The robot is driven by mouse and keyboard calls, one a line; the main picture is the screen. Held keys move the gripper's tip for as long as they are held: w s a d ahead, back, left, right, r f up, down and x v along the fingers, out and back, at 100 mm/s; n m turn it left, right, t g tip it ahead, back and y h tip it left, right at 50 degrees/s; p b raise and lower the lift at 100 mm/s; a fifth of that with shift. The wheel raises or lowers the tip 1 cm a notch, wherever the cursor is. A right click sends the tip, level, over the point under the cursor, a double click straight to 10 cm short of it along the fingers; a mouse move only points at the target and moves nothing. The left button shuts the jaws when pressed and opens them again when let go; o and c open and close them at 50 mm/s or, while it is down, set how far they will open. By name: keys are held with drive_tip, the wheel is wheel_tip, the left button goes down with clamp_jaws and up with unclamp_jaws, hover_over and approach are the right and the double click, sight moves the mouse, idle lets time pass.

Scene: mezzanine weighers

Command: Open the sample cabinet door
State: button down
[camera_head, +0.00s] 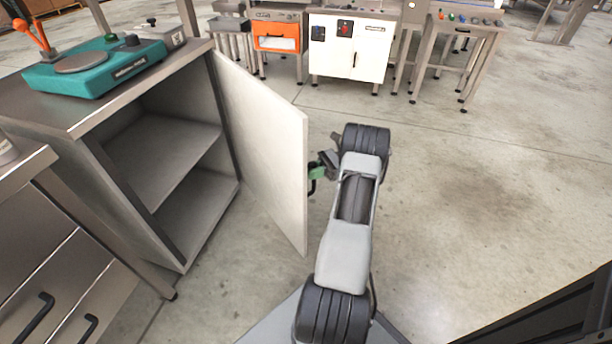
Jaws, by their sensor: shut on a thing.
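The sample cabinet (45,96) stands at the left, with a metal top and an open front showing a shelf (160,150) and an empty inside. Its pale door (265,150) is swung well open toward the right, hinged at the cabinet's far front edge. My gripper (318,172) is at the outer face of the door near its free edge, shut on the green door handle (315,179). The fingertips and part of the handle are hidden by the door and my own wrist.
A teal scale (95,68) sits on the cabinet top. A drawer unit (60,260) with black handles stands at the near left. A white cabinet (350,45), an orange-fronted unit (275,38) and a metal table (465,28) stand at the back. The floor at right is clear.

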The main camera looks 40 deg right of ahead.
drive_tip(key=shift+s+d+f, duration=0.1)
drive_tip(key=shift+s+d, duration=0.1)
drive_tip(key=shift+d, duration=0.4)
drive_tip(key=c, duration=1.1)
unclamp_jaws()
drive_tip(key=shift+s+d, duration=0.1)
drive_tip(key=shift+s, duration=0.05)
